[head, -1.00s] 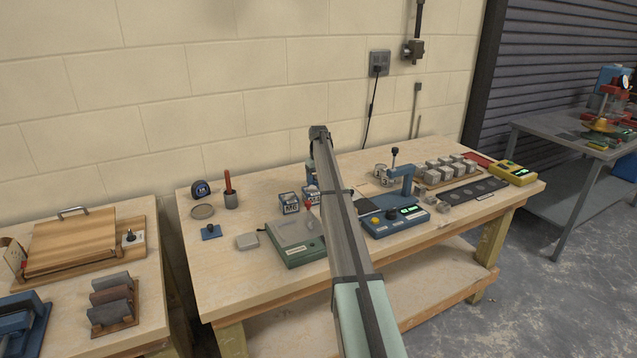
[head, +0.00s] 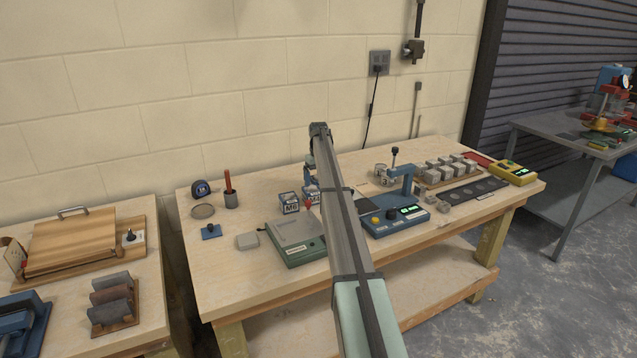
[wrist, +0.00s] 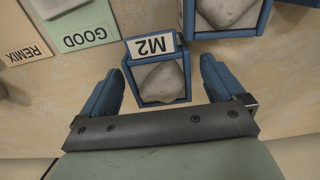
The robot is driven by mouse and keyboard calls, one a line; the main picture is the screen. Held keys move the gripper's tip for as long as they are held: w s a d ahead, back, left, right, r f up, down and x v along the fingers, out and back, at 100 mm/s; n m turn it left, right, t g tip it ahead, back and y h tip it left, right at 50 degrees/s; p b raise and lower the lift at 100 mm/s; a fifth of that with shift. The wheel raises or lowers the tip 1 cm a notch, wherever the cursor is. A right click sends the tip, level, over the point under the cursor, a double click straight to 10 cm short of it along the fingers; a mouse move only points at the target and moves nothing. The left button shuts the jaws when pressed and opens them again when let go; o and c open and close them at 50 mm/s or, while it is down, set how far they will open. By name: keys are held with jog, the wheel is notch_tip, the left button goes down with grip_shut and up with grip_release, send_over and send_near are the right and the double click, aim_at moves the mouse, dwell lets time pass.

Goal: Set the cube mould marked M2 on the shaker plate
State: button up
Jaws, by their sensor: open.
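The M2 cube mould (wrist: 160,82) is a blue open-topped box with grey mortar in it and a white label, upside down in the wrist view. My gripper (wrist: 160,72) is open, with one blue finger on each side of the mould and a small gap showing at each. In the head view the mould (head: 310,192) is partly hidden by my arm. The shaker plate is not clearly marked. A green unit with a flat grey top (head: 296,233) and a blue unit with a knob and lit display (head: 393,217) stand in front; I cannot tell which carries it.
A second filled mould (head: 289,203) stands close beside M2; it also shows in the wrist view (wrist: 228,15). A green GOOD card (wrist: 87,33) and a REMIX card (wrist: 24,42) lie nearby. Several grey cubes (head: 445,168) stand at the right.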

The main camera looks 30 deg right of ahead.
notch_tip(320, 180, up, 11)
dwell(0.4)
jog(key=shift+f, duration=0.1)
jog(key=s+d+t, duration=0.1)
jog(key=s, duration=0.6)
jog(key=w+f+t, duration=0.1)
jog(key=w+f, duration=0.1)
jog(key=w+f+t, duration=0.1)
jog(key=w+f, duration=0.1)
jog(key=w+f+t, duration=0.1)
jog(key=w+f, duration=0.1)
jog(key=shift+w+a+f+t, duration=0.3)
jog(key=shift+a, duration=0.05)
jog(key=shift+s+x, duration=0.2)
jog(key=shift+x, duration=1.1)
jog(key=shift+s+x, duration=0.2)
jog(key=shift+x, duration=1.1)
jog(key=shift+a+f, duration=0.15)
jog(key=shift+c, duration=0.4)
